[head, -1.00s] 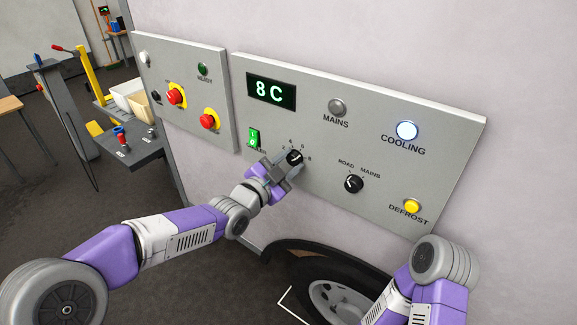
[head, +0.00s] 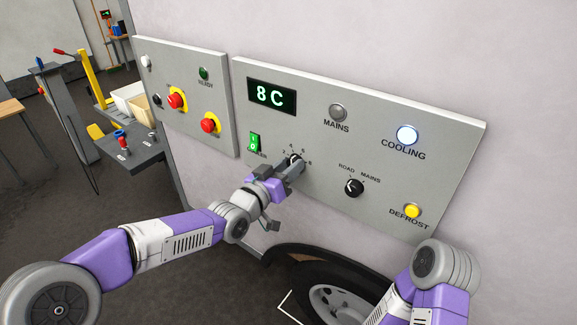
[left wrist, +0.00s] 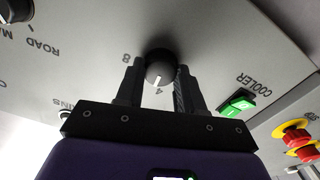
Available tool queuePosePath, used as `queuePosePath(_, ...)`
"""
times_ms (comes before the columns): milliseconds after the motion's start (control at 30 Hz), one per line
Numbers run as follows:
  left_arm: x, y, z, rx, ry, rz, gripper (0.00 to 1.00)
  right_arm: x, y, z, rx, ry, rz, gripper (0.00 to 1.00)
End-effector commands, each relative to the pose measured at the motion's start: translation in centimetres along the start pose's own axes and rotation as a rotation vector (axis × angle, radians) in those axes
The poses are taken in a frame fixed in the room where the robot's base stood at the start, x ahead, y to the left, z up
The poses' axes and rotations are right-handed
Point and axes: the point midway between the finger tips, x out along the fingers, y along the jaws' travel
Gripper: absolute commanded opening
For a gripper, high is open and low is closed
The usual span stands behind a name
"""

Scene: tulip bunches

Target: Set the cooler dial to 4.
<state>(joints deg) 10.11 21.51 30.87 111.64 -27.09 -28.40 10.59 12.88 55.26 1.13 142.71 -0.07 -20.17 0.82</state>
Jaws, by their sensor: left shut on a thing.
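The cooler dial (head: 294,159) is a small black knob on the grey panel, with 2, 4, 6 and 8 printed around it. In the left wrist view the dial (left wrist: 159,67) sits between my two fingers, and its white mark points at or very near the 4. My left gripper (head: 293,167) is shut on the dial and hides part of it in the head view; it also shows in the left wrist view (left wrist: 155,82). The green display (head: 271,95) reads 8 C. My right gripper is out of view.
A lit green cooler switch (head: 255,142) is just left of the dial. The road/mains knob (head: 354,187) is to its right. The cooling lamp (head: 407,135) glows white-blue and the defrost lamp (head: 412,211) is yellow. Red buttons (head: 208,125) are on the left panel.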

Motion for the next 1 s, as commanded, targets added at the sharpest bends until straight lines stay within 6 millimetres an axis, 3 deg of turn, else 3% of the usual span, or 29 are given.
queuePosePath(400,-0.02,-0.09,0.05,-0.267,-0.002,-0.001,0.07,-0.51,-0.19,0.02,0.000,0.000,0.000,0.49)
queuePosePath(1000,-0.01,-0.04,0.12,-0.340,-0.002,0.000,0.07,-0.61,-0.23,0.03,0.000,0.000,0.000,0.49)
